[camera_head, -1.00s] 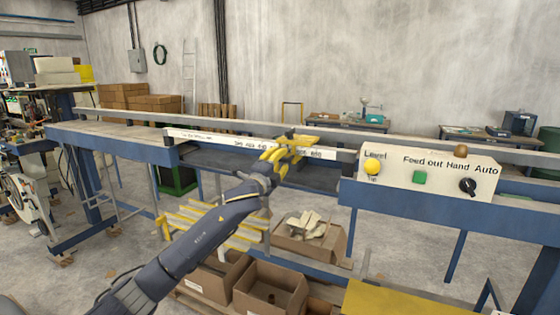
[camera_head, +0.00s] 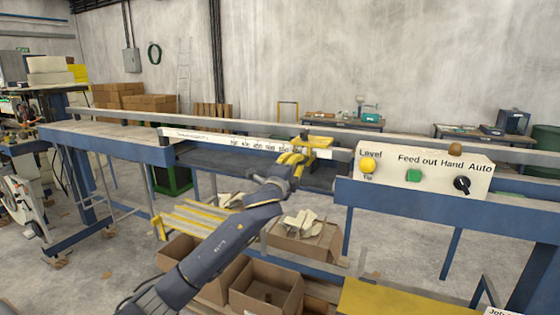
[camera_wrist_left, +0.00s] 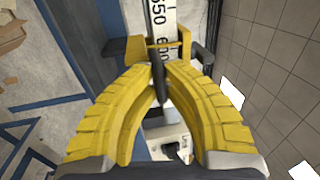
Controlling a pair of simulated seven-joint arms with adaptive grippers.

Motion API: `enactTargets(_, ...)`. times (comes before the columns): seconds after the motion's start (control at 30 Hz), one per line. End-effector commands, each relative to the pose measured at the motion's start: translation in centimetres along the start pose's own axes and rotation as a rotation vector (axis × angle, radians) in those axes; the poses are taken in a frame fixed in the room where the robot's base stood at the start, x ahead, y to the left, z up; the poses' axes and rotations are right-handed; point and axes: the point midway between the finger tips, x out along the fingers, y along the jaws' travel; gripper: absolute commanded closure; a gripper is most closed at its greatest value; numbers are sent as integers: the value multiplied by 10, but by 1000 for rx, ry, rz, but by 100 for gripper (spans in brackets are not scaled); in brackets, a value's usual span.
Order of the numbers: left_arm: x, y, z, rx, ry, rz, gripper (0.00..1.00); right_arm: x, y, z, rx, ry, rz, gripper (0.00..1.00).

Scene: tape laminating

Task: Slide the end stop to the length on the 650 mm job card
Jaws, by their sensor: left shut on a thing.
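The yellow end stop (camera_head: 318,142) sits on the white length scale (camera_head: 235,141) of the bench rail, right of the scale's middle. In the left wrist view the stop (camera_wrist_left: 136,48) straddles the scale (camera_wrist_left: 160,14), where 550 and 600 are readable beside it. My left gripper (camera_head: 295,160) has yellow fingers and is at the front of the stop. In the left wrist view my left gripper (camera_wrist_left: 160,76) is shut on the stop's dark handle (camera_wrist_left: 158,88). A corner of a white card (camera_head: 504,311) shows at the bottom right, mostly cut off. My right gripper is out of view.
A control panel (camera_head: 425,173) with a yellow button, a green button and a dark knob stands right of the stop. Open cardboard boxes (camera_head: 268,288) lie below the bench. The rail left of the stop is clear.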

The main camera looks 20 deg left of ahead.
Motion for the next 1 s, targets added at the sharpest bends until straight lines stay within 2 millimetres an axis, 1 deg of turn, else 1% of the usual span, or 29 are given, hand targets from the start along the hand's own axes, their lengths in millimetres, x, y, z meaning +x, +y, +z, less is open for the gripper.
enactTargets(0.03, 0, -2, -12, -2, 3, -4, 100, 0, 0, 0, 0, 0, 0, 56)
enactTargets(0.1, 0, -2, -22, -2, 2, -3, 100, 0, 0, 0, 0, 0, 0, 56)
enactTargets(0.2, 0, -2, -31, 0, 0, -3, 100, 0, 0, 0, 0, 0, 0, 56)
enactTargets(0.33, 0, -3, -36, 1, 0, -4, 100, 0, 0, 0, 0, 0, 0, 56)
enactTargets(0.57, 0, -3, -37, 0, 3, -4, 100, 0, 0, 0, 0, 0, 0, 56)
enactTargets(0.6, 0, -3, -37, 0, 3, -5, 88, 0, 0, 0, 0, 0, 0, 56)
enactTargets(0.8, 0, -2, -36, 0, 1, -3, 66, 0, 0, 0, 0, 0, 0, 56)
enactTargets(1.0, 0, -1, -36, 0, 0, -2, 66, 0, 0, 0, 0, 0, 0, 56)
